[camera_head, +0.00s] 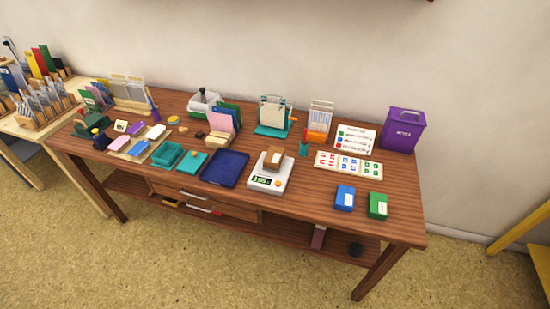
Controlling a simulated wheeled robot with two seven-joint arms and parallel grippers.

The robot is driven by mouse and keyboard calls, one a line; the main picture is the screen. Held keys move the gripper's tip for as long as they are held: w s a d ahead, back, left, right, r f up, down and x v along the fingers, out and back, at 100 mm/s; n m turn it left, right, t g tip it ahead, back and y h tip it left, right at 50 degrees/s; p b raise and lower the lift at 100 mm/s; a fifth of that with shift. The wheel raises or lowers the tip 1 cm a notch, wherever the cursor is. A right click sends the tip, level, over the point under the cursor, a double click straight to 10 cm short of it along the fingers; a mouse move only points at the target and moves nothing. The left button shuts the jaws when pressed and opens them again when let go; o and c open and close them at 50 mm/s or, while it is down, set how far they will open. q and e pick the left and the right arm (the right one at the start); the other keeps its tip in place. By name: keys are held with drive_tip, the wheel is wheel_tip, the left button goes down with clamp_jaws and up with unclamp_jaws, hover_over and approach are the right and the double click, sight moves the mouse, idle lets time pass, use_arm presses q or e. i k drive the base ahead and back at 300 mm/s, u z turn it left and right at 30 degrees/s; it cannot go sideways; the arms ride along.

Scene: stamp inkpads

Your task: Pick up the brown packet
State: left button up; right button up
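A small brown packet (273,157) rests on the white scale (284,173) near the middle of the brown wooden table (315,210). The scale has a lit green display on its front. Neither of my grippers shows in the head view, and nothing touches the packet.
A dark blue tray (224,168) lies just left of the scale. Blue (345,198) and green (378,205) boxes stand to its right. A teal-based device (273,117), a card rack (319,121) and a purple bin (403,130) stand behind.

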sight(273, 159)
drive_tip(key=u, duration=0.85)
drive_tip(key=k, duration=0.95)
drive_tip(key=z, duration=1.6)
drive_tip(key=i, duration=0.5)
drive_tip(key=z, duration=0.05)
